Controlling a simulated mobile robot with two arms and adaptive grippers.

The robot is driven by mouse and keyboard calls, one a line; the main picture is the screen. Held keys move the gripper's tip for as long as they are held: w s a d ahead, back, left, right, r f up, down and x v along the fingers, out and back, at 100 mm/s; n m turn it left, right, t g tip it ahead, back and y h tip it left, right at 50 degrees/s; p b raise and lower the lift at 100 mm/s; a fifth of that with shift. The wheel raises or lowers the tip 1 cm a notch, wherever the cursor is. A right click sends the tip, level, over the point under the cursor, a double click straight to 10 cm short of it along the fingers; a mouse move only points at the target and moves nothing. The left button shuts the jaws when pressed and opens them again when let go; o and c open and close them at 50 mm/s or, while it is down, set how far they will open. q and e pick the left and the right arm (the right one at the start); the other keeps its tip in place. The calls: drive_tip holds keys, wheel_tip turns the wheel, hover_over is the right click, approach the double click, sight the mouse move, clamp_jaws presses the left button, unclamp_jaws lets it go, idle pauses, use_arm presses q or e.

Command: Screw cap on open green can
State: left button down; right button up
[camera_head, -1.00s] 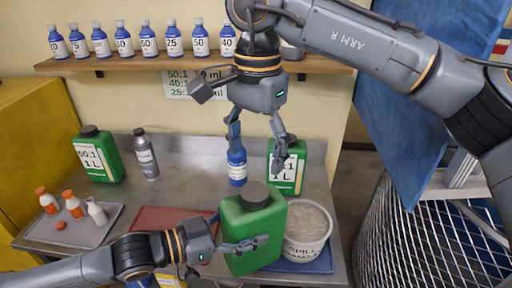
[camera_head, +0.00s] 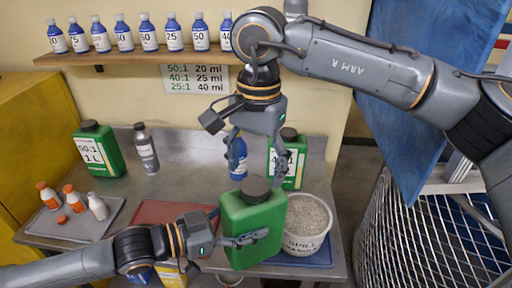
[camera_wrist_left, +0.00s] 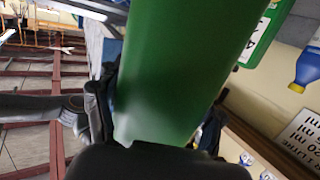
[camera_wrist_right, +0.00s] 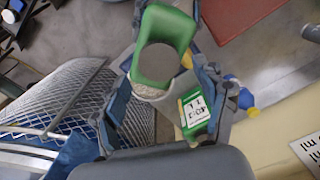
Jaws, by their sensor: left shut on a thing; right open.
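The large green can (camera_head: 250,232) is upright at the front of the bench, and my left gripper (camera_head: 256,239) is shut on it. It fills the middle of the left wrist view (camera_wrist_left: 175,70). A dark round cap (camera_head: 255,189) sits on the can's top; whether it is screwed tight cannot be told. My right gripper (camera_head: 256,174) is open, pointing down just above the cap. In the right wrist view the cap (camera_wrist_right: 156,65) lies between the spread fingers, with no visible grip on it.
Behind stand a blue bottle (camera_head: 238,160) and a labelled green can (camera_head: 287,165). A white bucket (camera_head: 306,228) is close right of the held can. A tray (camera_head: 70,222) with small bottles, another green can (camera_head: 98,150) and a grey bottle (camera_head: 146,150) are left.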

sight(254, 184)
drive_tip(key=shift+f, duration=1.55)
drive_tip(key=c, duration=1.2)
drive_tip(key=m, duration=0.5)
drive_tip(key=shift+m, duration=0.4)
drive_tip(key=m, duration=0.6)
drive_tip(key=shift+a, duration=0.1)
drive_tip(key=m, duration=1.1)
drive_tip(key=o, duration=1.4)
drive_tip(key=shift+c, duration=0.2)
